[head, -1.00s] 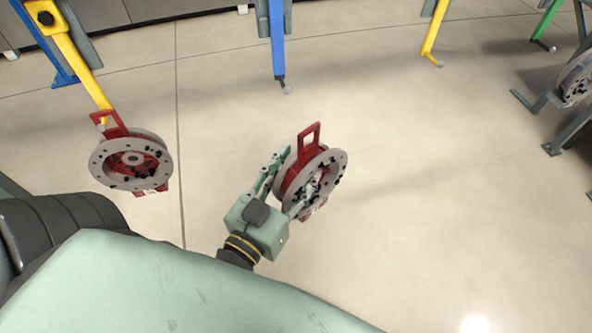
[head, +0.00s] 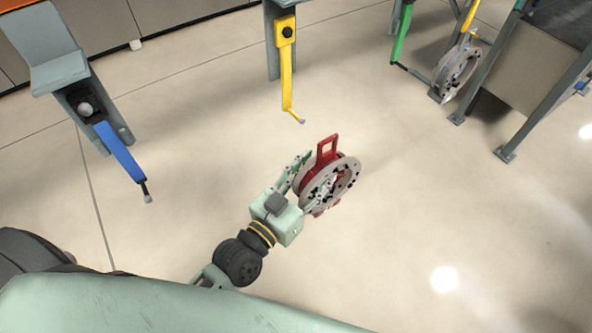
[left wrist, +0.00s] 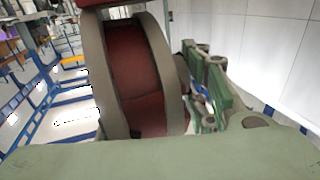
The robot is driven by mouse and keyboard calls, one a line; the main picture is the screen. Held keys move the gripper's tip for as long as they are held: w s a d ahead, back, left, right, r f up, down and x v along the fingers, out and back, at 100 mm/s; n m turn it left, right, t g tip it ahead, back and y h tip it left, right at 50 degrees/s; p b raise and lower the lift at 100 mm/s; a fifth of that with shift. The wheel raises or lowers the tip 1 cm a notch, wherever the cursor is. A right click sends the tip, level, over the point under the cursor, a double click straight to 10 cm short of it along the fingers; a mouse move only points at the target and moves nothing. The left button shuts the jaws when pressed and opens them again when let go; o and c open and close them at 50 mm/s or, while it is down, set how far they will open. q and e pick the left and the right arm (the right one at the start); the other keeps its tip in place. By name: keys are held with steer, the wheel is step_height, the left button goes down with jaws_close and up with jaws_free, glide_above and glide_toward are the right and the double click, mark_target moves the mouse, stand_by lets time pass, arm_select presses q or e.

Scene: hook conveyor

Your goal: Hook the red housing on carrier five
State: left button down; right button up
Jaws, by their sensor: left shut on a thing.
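The red housing (head: 309,178) is a red drum between pale grey round flanges, with a square red loop on top. My left gripper (head: 302,184) is shut on it and holds it in the air, loop up. In the left wrist view the red drum (left wrist: 140,75) fills the upper middle, beside a green finger. A yellow hook (head: 287,70) hangs empty beyond the housing, apart from its loop. A blue hook (head: 122,155) hangs empty at the left. I see no readable number, so I cannot tell which carrier is five. My right gripper is not in view.
A green hook (head: 402,38) hangs at the upper right. A grey round housing (head: 458,70) is beside it near a second yellow hook (head: 470,17). A grey frame (head: 545,105) stands at the right. The floor around the held housing is clear.

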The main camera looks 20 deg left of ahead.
arm_select(q)
steer(key=shift+w+r, duration=0.25)
steer(key=shift+r, duration=0.15)
steer(key=shift+w+f, duration=0.15)
steer(key=shift+w, duration=0.05)
steer(key=shift+w+a+b, duration=0.25)
steer(key=shift+a+b, duration=0.05)
steer(key=shift+w+a+f+b, duration=0.1)
steer(key=shift+w+a+b, duration=0.25)
steer(key=shift+a, duration=0.15)
steer(key=w+a+f+b, duration=0.1)
steer(key=w+a+b, duration=0.4)
steer(key=a, duration=0.2)
steer(key=shift+w+a+f, duration=0.25)
steer(key=shift+w+f, duration=0.05)
steer(key=shift+w, duration=0.1)
stand_by(0.3)
stand_by(0.7)
